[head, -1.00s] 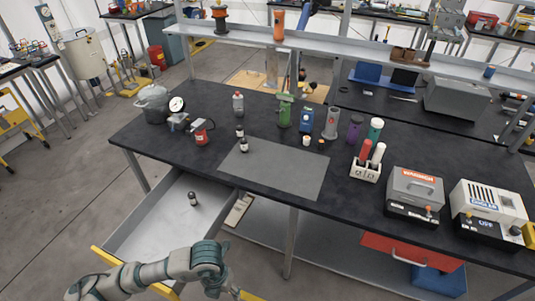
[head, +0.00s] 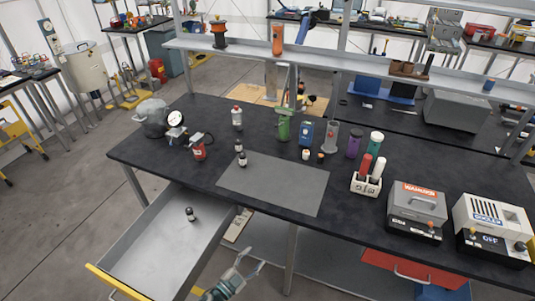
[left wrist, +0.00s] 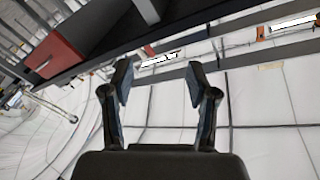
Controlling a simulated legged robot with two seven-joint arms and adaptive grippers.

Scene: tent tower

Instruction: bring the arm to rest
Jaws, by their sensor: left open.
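My left gripper (head: 247,268) is low in the head view, in front of the workbench and just right of the open drawer (head: 135,262). Its fingers are apart with nothing between them. In the left wrist view the two fingers (left wrist: 160,95) stand open and empty, with a bench edge and pale wall panels beyond. A small dark bottle (head: 190,213) stands inside the open drawer, apart from the gripper. My right gripper does not show.
Open floor lies left.

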